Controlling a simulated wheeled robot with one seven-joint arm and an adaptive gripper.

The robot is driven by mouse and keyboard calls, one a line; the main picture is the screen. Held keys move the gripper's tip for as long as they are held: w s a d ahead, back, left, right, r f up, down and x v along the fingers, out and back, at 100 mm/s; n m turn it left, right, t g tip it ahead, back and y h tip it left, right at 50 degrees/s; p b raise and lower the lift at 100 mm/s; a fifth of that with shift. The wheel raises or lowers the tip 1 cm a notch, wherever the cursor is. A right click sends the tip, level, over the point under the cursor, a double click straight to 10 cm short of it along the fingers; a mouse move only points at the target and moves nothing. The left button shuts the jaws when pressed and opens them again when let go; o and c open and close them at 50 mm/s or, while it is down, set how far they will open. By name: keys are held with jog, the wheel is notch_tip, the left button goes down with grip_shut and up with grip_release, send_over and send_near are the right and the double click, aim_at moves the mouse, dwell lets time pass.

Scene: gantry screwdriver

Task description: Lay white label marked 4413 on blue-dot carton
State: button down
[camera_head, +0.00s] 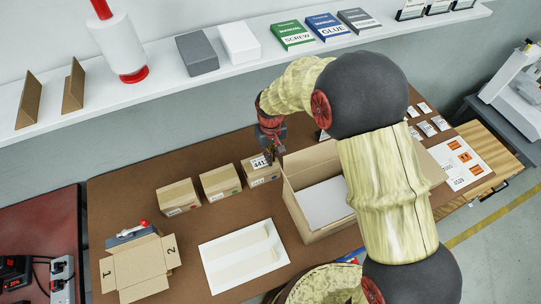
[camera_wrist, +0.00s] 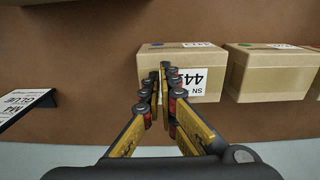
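The white label marked 441, its last digit hidden (camera_head: 260,163), lies over the top of the right-hand carton (camera_head: 262,178).
A third closed carton (camera_head: 178,196) stands at left. A large open box (camera_head: 312,160) is right beside the labelled carton. A shelf (camera_head: 165,90) runs behind.

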jog(key=shift+f, duration=0.3)
dwell(0.8)
jog(key=c, duration=2)
grip_release()
jog(key=shift+o, duration=0.2)
notch_tip(320, 180, up, 12)
